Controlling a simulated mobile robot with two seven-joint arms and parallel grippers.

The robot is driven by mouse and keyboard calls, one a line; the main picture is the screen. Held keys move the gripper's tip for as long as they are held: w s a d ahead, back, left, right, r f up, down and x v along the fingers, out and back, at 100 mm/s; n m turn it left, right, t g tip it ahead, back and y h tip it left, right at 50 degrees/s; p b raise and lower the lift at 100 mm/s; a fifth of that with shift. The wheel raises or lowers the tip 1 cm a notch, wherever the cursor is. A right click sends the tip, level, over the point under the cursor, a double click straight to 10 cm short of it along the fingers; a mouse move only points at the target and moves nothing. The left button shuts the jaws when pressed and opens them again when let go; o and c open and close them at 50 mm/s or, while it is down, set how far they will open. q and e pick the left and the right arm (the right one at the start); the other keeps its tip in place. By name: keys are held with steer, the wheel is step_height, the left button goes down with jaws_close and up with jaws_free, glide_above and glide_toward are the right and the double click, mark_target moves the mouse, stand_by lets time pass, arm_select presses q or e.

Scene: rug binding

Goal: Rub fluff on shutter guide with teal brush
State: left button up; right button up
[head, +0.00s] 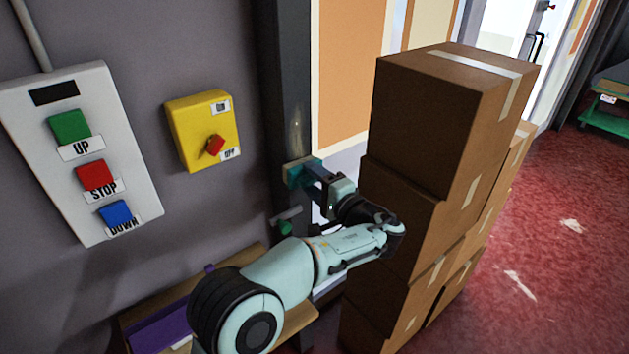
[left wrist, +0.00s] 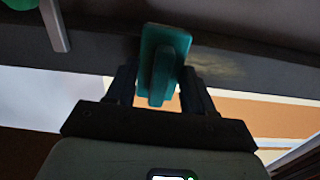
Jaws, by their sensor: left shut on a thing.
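The shutter guide (head: 287,75) is a dark upright post beside the wall. It crosses the left wrist view as a dark band (left wrist: 100,52). A pale fluffy smudge (head: 297,131) is on its face. The smudge also shows in the left wrist view (left wrist: 228,66), just right of the brush. My left gripper (head: 313,177) is shut on the teal brush (head: 294,172) by its grip, with the pad facing the guide, a little below the smudge. The brush fills the space between the fingers in the left wrist view (left wrist: 160,62); I cannot tell whether its pad touches. My right gripper is out of view.
Stacked cardboard boxes (head: 420,130) stand close to the right of my left arm. A green-ended lever (head: 286,227) is below the brush. A yellow switch box (head: 196,115) and a button panel (head: 80,150) are on the wall. Red floor (head: 550,240) lies open at right.

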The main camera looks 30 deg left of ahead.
arm_select(q)
steer(key=shift+x, duration=0.75)
